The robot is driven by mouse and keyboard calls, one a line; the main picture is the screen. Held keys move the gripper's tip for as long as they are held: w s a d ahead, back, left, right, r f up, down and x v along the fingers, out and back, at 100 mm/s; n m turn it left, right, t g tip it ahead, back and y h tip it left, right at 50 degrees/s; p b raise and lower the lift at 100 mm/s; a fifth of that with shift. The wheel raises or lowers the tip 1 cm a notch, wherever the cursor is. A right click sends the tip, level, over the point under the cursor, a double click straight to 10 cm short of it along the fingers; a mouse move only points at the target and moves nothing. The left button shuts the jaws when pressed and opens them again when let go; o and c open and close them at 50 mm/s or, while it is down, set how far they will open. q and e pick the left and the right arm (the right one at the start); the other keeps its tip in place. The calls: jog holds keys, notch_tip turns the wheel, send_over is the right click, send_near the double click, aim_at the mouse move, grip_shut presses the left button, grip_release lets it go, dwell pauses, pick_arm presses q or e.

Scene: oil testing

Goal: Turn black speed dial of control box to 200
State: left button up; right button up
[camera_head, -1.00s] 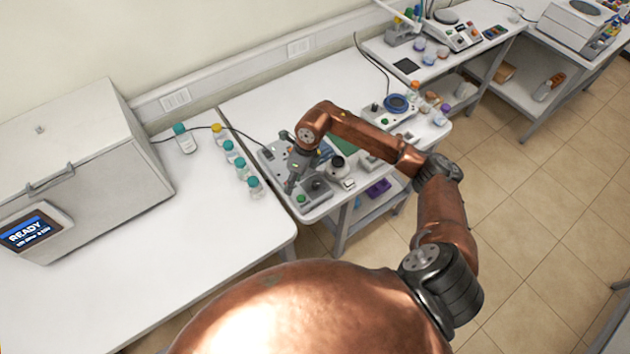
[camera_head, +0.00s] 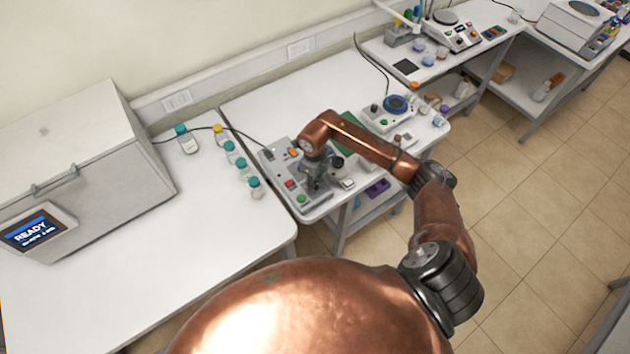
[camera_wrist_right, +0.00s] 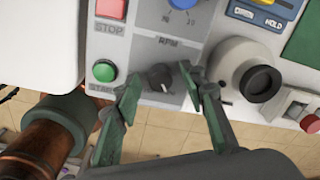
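The control box (camera_head: 281,164) is a grey panel on the middle table. Its black speed dial (camera_wrist_right: 160,77), under the label RPM, shows in the right wrist view with a light pointer mark; I cannot read its value. My right gripper (camera_wrist_right: 160,75) is open, with one green-grey finger on either side of the dial. I cannot tell whether the fingers touch it. In the head view my right gripper (camera_head: 317,184) is over the front of the box and hides the dial. My left gripper is not in view.
A green START button (camera_wrist_right: 104,70) and a red STOP button (camera_wrist_right: 110,8) are left of the dial. A blue knob (camera_wrist_right: 184,4) is above it. A round black-topped part (camera_wrist_right: 260,83) is to the right. Several capped bottles (camera_head: 229,149) stand left of the box.

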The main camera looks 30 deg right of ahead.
grip_shut()
dwell(0.4)
